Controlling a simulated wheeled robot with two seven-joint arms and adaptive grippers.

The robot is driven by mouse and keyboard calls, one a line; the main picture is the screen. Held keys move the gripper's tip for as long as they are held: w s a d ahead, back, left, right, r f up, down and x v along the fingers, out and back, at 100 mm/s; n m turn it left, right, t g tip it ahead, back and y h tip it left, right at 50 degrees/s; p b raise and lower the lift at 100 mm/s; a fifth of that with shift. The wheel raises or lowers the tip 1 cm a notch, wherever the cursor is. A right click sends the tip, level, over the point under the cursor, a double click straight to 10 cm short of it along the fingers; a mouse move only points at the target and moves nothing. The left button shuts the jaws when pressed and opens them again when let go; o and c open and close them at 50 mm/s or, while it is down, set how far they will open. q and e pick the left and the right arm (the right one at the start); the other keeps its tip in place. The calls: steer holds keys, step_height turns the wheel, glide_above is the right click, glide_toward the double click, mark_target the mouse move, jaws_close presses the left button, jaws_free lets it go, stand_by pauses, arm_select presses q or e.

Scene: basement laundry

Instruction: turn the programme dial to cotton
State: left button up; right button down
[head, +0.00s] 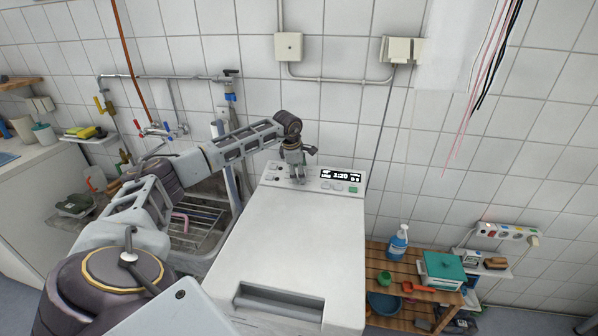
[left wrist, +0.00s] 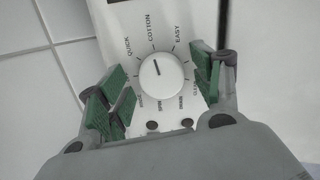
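The programme dial (left wrist: 161,78) is a round white knob on the washer's control panel (head: 262,178), ringed by printed labels. In the left wrist view its dark pointer line points up and slightly left, towards the COTTON label (left wrist: 155,33). QUICK lies left of that and EASY right. My left gripper (head: 298,179) is over the panel's left part and hides the dial in the head view. In the left wrist view its green-padded fingers (left wrist: 158,88) are spread on either side of the dial, with gaps showing, so it is open. My right gripper is in neither view.
The white top-loading washer (head: 300,235) has a lit display (head: 341,175) reading 1:20 and a green button (head: 353,189). A sink with a wire rack (head: 195,228) is on the left. A wooden shelf (head: 385,262) with a blue bottle (head: 398,243) stands right. The tiled wall is behind.

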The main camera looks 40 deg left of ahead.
arm_select(q)
steer(key=v, duration=1.2)
stand_by(0.4)
steer(key=shift+s+f, duration=0.1)
stand_by(0.5)
